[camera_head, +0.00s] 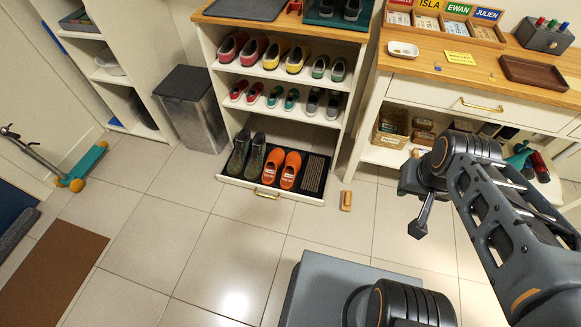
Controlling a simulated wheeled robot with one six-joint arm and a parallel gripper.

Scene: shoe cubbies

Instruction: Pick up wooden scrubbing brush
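A small tan block that looks like the wooden scrubbing brush (346,201) lies on the floor tiles, just right of the pulled-out bottom drawer of the shoe cubby. It is too small to make out bristles. My gripper (418,226) hangs in the air to the right of the brush in the picture, apart from it. Its fingers are seen from a poor angle, so I cannot tell how far apart they are. I see nothing held in it.
The pulled-out drawer (262,193) holds dark boots and orange clogs. The shoe cubby (207,60) stands behind it. A wooden-topped table (445,72) with a lower shelf stands at right. A grey bin (196,115) and a scooter (72,178) are left.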

